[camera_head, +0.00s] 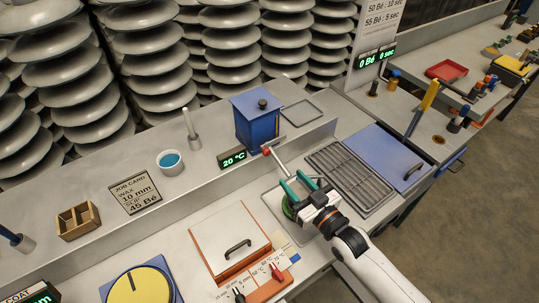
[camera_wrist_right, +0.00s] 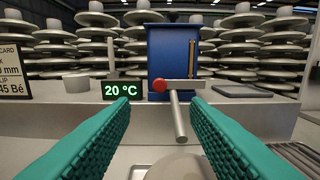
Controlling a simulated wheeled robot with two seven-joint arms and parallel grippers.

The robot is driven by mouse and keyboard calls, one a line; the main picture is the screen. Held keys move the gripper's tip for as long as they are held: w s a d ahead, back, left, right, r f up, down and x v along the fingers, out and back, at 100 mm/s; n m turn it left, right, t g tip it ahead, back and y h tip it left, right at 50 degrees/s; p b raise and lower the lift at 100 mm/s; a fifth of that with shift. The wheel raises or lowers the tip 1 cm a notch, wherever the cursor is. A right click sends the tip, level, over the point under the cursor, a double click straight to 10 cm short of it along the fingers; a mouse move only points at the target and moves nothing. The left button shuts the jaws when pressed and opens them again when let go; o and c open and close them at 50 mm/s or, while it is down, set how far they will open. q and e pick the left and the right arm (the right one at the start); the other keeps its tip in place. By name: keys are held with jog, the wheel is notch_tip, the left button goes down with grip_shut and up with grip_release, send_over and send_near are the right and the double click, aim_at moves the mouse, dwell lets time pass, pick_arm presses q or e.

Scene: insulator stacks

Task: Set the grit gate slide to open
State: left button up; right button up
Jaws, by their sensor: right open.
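A blue box-shaped hopper (camera_head: 257,122) with a dark knob on its lid stands on the raised ledge; it also shows in the right wrist view (camera_wrist_right: 170,50). At its lower front is a pale flat slide (camera_wrist_right: 186,85) with a red knob (camera_wrist_right: 160,85) at its left end; the knob also shows in the head view (camera_head: 266,151). A grey tube (camera_wrist_right: 179,120) slopes down toward me from beneath the slide. My right gripper (camera_head: 297,181) is open and empty, its teal fingers pointing at the hopper front, apart from the knob. My left gripper is out of view.
A green 20 °C display (camera_head: 232,157) stands left of the hopper. A slotted rack (camera_head: 350,175) and a blue lid (camera_head: 385,155) lie to the right. A lidded orange-edged box (camera_head: 229,241) is at the left of my right gripper. A pale rounded thing (camera_wrist_right: 180,167) shows below the fingers.

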aim_at(268, 154)
jog(key=b+x, duration=0.4)
jog(key=x, duration=0.5)
jog(key=shift+w+a+f, duration=0.15)
jog(key=shift+w+a+b, duration=0.3)
jog(key=shift+w+b, duration=0.1)
jog(key=shift+w, duration=0.1)
jog(key=shift+s, duration=0.1)
grip_shut()
